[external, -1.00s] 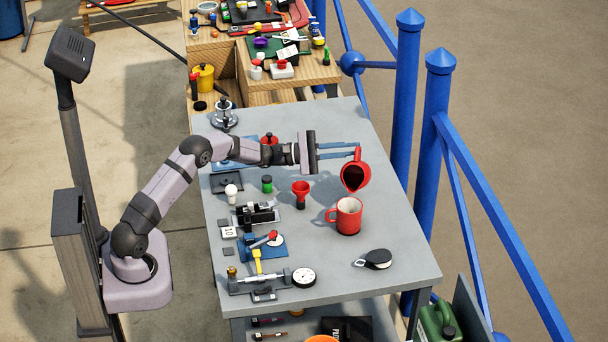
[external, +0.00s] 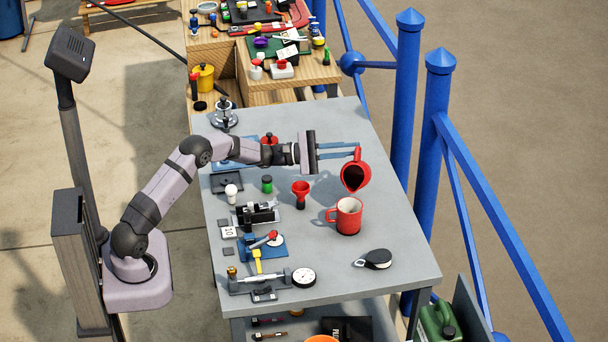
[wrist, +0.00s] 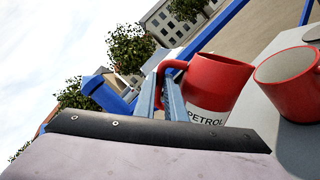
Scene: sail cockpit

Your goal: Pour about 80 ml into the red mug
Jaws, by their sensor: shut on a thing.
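My gripper (external: 352,151) is shut on the handle of a red jug (external: 366,178) and holds it above the grey table. In the wrist view the jug (wrist: 218,85) carries a white label reading "PETROL". Its dark mouth shows in the external view, and the jug looks tipped towards the mug side. The red mug (external: 349,218) stands upright on the table just below the jug in the picture, apart from it, with its handle to the left. The mug also shows at the right edge of the wrist view (wrist: 290,92). I see no stream between them, and the liquid levels cannot be told.
Several tools line the table's left side. Blue railings (external: 428,170) stand beyond the right edge.

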